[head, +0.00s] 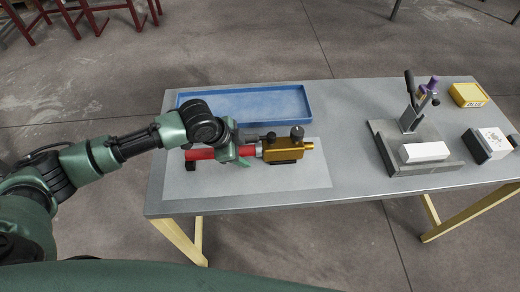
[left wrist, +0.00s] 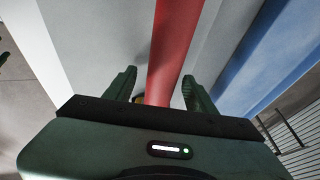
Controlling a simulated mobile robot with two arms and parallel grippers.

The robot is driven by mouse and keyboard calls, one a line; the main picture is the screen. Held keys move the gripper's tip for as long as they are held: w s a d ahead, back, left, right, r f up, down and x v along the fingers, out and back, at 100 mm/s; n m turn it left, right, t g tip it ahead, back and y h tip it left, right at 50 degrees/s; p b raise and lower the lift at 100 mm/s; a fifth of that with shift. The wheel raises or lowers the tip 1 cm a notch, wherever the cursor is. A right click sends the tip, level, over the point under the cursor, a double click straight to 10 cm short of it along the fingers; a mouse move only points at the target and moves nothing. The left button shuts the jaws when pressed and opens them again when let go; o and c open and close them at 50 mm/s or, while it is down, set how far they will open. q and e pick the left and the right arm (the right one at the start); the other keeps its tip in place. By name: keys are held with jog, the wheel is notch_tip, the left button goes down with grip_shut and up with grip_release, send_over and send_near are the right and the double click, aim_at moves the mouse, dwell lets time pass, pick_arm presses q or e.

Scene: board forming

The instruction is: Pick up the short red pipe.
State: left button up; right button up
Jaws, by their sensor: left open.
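The short red pipe (head: 200,154) lies roughly left to right above a pale mat on the table. Its right end meets a brass-coloured fitting (head: 285,149) with black knobs. My left gripper (head: 237,160) is over the pipe's right half and hides part of it. In the left wrist view, the red pipe (left wrist: 175,45) runs between the two open green fingers of my left gripper (left wrist: 160,76). Gaps show on both sides of the pipe, and I cannot tell how deep it sits between the fingers. My right gripper is not in view.
An empty blue tray (head: 290,118) lies just behind the pipe. A black support (head: 191,166) is at the pipe's left end. A lever press (head: 415,150) with a white block stands at the right, near a yellow box (head: 468,94) and a white stamp-like block (head: 487,142).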

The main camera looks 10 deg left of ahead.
pick_arm(q)
grip_shut()
dwell(1.3)
jog(key=shift+r, duration=0.15)
